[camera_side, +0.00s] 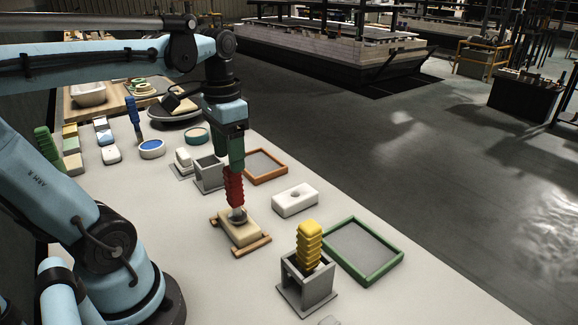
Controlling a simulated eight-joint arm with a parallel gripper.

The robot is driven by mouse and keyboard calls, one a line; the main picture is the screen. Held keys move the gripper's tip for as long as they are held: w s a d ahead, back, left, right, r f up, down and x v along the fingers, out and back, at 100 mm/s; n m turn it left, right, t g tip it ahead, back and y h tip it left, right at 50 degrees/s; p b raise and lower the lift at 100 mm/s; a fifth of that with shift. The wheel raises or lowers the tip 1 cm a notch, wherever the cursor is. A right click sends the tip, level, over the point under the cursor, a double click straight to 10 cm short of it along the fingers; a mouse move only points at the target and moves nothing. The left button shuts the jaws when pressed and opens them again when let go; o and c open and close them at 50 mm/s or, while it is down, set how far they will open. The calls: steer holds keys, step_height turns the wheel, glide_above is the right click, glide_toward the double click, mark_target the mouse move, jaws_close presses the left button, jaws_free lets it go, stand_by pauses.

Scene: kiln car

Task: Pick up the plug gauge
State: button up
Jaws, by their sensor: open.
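A red ribbed handle (234,187) stands upright below my gripper, with a grey metal end (238,215) at its foot. It looks like the plug gauge. The grey end meets the top of a beige block (240,231); I cannot tell how deep it sits. The block lies on a wooden stand (262,244). My gripper (236,166) points down with its open fingers at the top of the red handle. I cannot tell whether they touch it. A similar yellow ribbed handle (309,243) stands in a grey box-shaped holder (308,285) at the front right.
A white block with a hole (295,200) lies right of the red handle. A green-rimmed tray (386,266) and an orange-rimmed tray (280,172) lie flat. An empty-looking grey holder (209,176) stands close left of my gripper. A blue handle (133,112) stands farther back.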

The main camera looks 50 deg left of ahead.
mark_target(234, 184)
steer(key=shift+w+f, duration=0.15)
steer(key=shift+f, duration=3.95)
steer(key=shift+c, duration=0.4)
steer(key=c, duration=1)
steer(key=shift+c, duration=0.2)
